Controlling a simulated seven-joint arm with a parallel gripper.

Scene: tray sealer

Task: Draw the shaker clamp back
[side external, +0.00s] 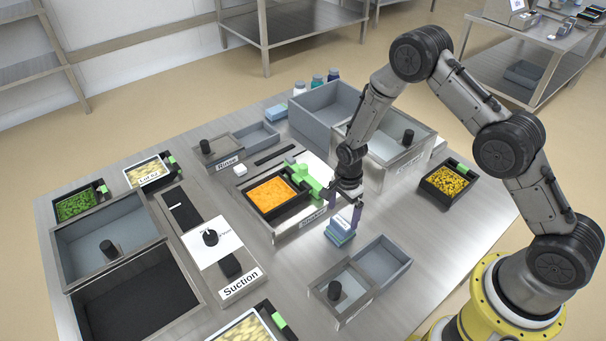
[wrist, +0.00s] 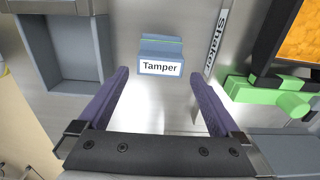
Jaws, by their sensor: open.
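The green shaker clamp (side external: 309,181) lies along the right side of the shaker, beside a black tray of orange pieces (side external: 270,194). In the wrist view the clamp (wrist: 262,90) is at the right, with a rounded knob, outside my fingers. The "Shaker" label (wrist: 217,42) runs beside it. My gripper (side external: 343,207), with purple fingers, is open and empty, pointing down just right of the shaker's front corner. In the wrist view the gripper (wrist: 160,76) has its fingers apart, with the "Tamper" block ahead between the fingertips.
The blue "Tamper" block (side external: 340,231) stands close below my gripper. A grey two-part bin (side external: 380,262) is in front of it. Larger grey bins (side external: 326,108) stand behind, and a black tray of yellow pieces (side external: 446,184) is at the right. Bare steel table lies between them.

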